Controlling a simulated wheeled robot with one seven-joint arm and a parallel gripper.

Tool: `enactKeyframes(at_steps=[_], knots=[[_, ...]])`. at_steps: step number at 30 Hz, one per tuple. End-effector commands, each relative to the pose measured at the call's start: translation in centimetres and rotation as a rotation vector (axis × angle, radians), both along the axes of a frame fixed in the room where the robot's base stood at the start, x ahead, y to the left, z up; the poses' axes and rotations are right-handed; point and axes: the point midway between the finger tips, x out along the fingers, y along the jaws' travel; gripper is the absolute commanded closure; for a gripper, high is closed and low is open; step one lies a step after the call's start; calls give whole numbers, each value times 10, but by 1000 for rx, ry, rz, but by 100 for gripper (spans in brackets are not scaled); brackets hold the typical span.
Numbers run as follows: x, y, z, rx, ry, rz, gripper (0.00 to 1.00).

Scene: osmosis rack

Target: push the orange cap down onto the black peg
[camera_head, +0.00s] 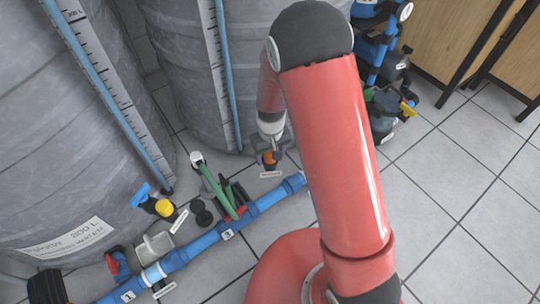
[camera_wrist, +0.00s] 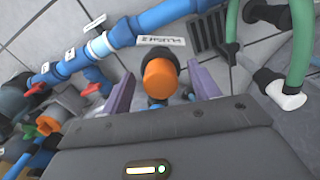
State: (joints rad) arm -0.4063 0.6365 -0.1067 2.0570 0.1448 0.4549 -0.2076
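The orange cap (camera_wrist: 160,80) is in the middle of the wrist view, seen nearly end-on. A black part (camera_wrist: 162,52), which looks like the peg, shows just behind the cap's edge; the cap hides most of it, so I cannot tell how deep the cap sits. My gripper (camera_wrist: 161,76) is open, with one purple finger on each side of the cap and a gap at both sides. In the head view the orange cap (camera_head: 269,158) shows small below my gripper (camera_head: 271,147), near the floor.
A blue pipe (camera_head: 188,253) with numbered fittings runs along the floor at left. Large grey tanks (camera_head: 188,70) rise behind. Tiled floor (camera_head: 460,190) is clear at right.

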Motion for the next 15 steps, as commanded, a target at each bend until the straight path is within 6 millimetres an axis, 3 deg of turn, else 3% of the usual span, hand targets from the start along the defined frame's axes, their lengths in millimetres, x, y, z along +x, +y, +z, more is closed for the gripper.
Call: enactKeyframes(at_steps=[2, 10, 15], knots=[[0, 0, 0, 0, 0, 0, 48], [0, 0, 0, 0, 0, 0, 83], [0, 0, 0, 0, 0, 0, 85]])
